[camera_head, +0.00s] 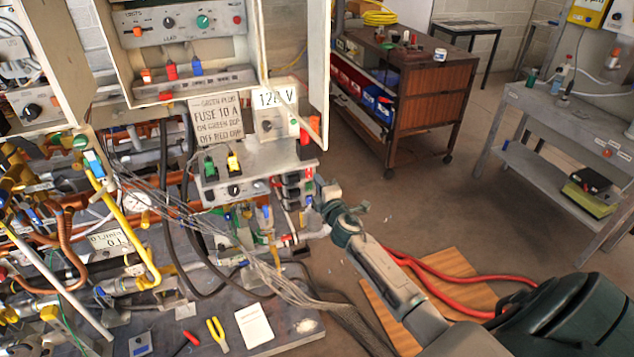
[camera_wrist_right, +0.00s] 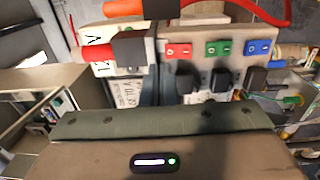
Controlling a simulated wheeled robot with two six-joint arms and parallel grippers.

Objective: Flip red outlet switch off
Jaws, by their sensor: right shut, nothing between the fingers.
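The red outlet switch (camera_wrist_right: 180,50) is a small red rocker with white marks on a pale outlet strip. It shows in the right wrist view, left of a green switch (camera_wrist_right: 218,48) and a blue switch (camera_wrist_right: 259,47). I cannot tell its on or off position. In the head view the coloured switches are not readable; the black plugs (camera_head: 295,190) stand on the side of the bench box. My right gripper (camera_head: 322,190) is shut and empty, close beside these plugs. Whether it touches anything is unclear. My left gripper is not in view.
Black plugs (camera_wrist_right: 220,80) sit below the switches. A red cylinder (camera_wrist_right: 97,53) and a red cable run close by. Pipes and loose wires crowd the left; the floor right of the bench is partly free.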

